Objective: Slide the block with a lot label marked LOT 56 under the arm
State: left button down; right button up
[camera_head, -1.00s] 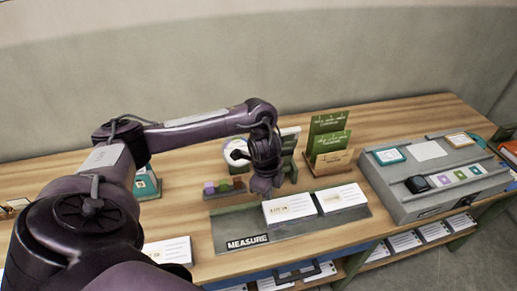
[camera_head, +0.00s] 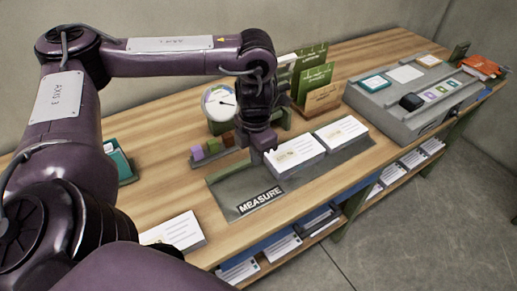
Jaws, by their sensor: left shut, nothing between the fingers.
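Two white labelled blocks lie side by side on the grey MEASURE tray (camera_head: 236,205): a left block (camera_head: 296,151) and a right block (camera_head: 341,132). A third white block (camera_head: 174,232) lies on the table at the front left. The lot numbers are too small to read. My left gripper (camera_head: 264,152) points down at the tray, shut and empty, close beside the left block's left end; I cannot tell if it touches. A round dial gauge (camera_head: 219,103) stands behind my left gripper, partly hidden by it. My right gripper is not in view.
A grey console (camera_head: 400,122) stands at the right. Green cards in a wooden holder (camera_head: 321,102) stand behind the tray. Small coloured cubes (camera_head: 212,147) sit in a rack left of the gripper. More blocks fill the shelf below (camera_head: 283,246).

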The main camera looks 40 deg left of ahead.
aim_at(267, 175)
pick_arm(q)
notch_tip(267, 175, down, 8)
jog(key=shift+a+r+b, duration=0.1)
jog(key=shift+r+b, duration=0.1)
jog(key=shift+b, duration=0.5)
jog(key=w, duration=0.1)
jog(key=w+d, duration=0.1)
jog(key=w, duration=0.1)
jog(key=shift+f+p, duration=0.2)
jog(key=shift+p, duration=0.15)
jog(key=shift+w+d, duration=0.15)
jog(key=shift+w, duration=0.2)
